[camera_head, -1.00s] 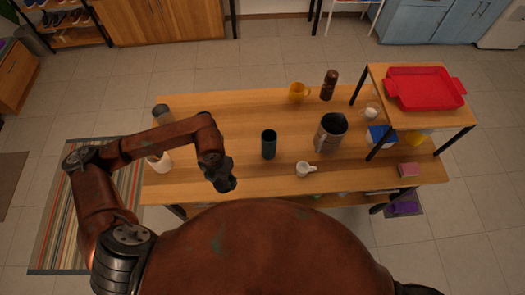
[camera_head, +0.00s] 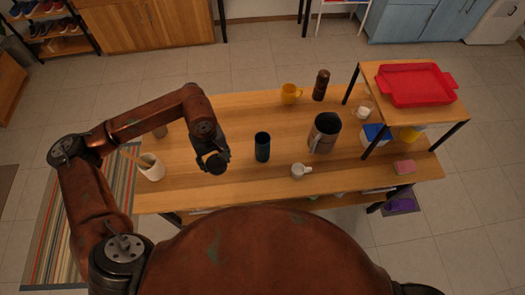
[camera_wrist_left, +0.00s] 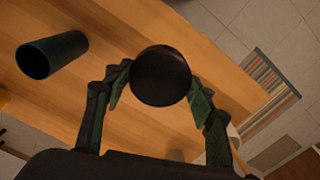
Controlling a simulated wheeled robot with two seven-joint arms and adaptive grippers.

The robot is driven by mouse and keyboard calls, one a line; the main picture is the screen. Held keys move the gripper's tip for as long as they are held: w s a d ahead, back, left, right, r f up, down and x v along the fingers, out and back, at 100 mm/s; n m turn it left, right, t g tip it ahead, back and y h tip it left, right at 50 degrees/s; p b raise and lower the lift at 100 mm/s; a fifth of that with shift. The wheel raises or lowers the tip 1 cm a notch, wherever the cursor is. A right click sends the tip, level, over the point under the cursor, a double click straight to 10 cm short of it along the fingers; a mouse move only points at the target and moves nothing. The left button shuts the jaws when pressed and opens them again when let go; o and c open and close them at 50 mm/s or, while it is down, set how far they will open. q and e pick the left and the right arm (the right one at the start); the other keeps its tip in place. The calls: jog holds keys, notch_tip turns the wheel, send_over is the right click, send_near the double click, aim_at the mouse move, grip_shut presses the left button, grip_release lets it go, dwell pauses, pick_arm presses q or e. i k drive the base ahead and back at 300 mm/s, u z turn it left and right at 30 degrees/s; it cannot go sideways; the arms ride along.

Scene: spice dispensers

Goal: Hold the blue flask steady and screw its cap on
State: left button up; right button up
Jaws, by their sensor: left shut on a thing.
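The blue flask (camera_head: 262,147) stands upright on the wooden table, a dark blue-grey cylinder. It also shows in the left wrist view (camera_wrist_left: 52,55), where its dark, open-looking round top is in view with no cap on it. My left gripper (camera_head: 213,162) is to the left of the flask, apart from it. Its fingers are shut on a round black cap (camera_wrist_left: 160,76), held between the two fingertips in the left wrist view. The cap also shows dark under the gripper in the head view (camera_head: 215,168). My right gripper is not in view.
A small white cup (camera_head: 299,171) and a metal pitcher (camera_head: 324,134) stand right of the flask. A white container (camera_head: 151,167) stands at the left. A raised shelf holds a red tray (camera_head: 415,85).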

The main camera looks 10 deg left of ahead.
aim_at(262, 139)
jog(key=k, duration=1)
jog(key=u, duration=1.15)
jog(key=i, duration=1.6)
jog(key=z, duration=1.9)
